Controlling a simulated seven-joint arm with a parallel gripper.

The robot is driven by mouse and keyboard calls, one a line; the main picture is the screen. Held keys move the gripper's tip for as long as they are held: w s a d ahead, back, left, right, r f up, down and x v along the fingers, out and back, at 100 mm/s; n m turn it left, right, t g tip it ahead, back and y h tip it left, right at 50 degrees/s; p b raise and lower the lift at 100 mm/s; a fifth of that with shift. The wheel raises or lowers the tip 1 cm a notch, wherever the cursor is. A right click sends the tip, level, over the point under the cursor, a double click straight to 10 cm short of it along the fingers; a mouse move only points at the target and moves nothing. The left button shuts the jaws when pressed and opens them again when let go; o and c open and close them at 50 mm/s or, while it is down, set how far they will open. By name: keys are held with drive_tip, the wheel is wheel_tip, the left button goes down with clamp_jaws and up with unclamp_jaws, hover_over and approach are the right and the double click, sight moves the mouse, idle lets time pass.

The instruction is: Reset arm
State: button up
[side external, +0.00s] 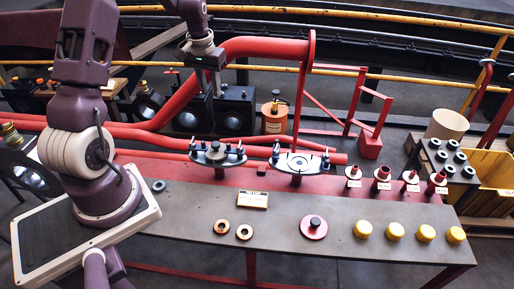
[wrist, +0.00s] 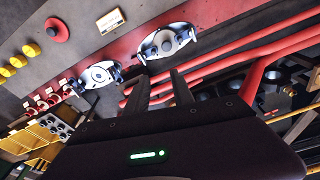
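The task names no object other than my arm. My gripper (side external: 212,88) hangs from the raised arm at the upper middle of the side external view, above and behind the bench. It points down. In the wrist view my gripper (wrist: 158,76) shows two dark fingers set apart with nothing between them. It is clear of the two fixtures on the bench, a dark-topped one (side external: 217,155) and a white-topped one (side external: 299,163).
The long grey bench (side external: 190,222) carries two copper rings, a red disc (side external: 314,228), several yellow caps (side external: 395,231) and several red fittings (side external: 381,176). Red pipes (side external: 166,112) run behind it. A black block (side external: 440,160) and yellow crate (side external: 494,170) stand at the right.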

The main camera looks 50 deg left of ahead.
drive_tip(key=s+d+r+m+t, duration=0.15)
drive_tip(key=s+d+r, duration=0.25)
drive_tip(key=d+r, duration=0.45)
drive_tip(key=s+d+r+m+t, duration=0.1)
drive_tip(key=s+d+r+m, duration=0.15)
drive_tip(key=d+r, duration=0.65)
drive_tip(key=s+d+m+t, duration=0.1)
drive_tip(key=s+d, duration=0.4)
drive_tip(key=s, duration=0.2)
drive_tip(key=s+d+m+t, duration=0.1)
drive_tip(key=s+d, duration=0.4)
drive_tip(key=s, duration=0.3)
drive_tip(key=shift+s+d+m+h, duration=0.2)
drive_tip(key=shift+d+m+h, duration=0.1)
drive_tip(key=shift+d+h, duration=0.1)
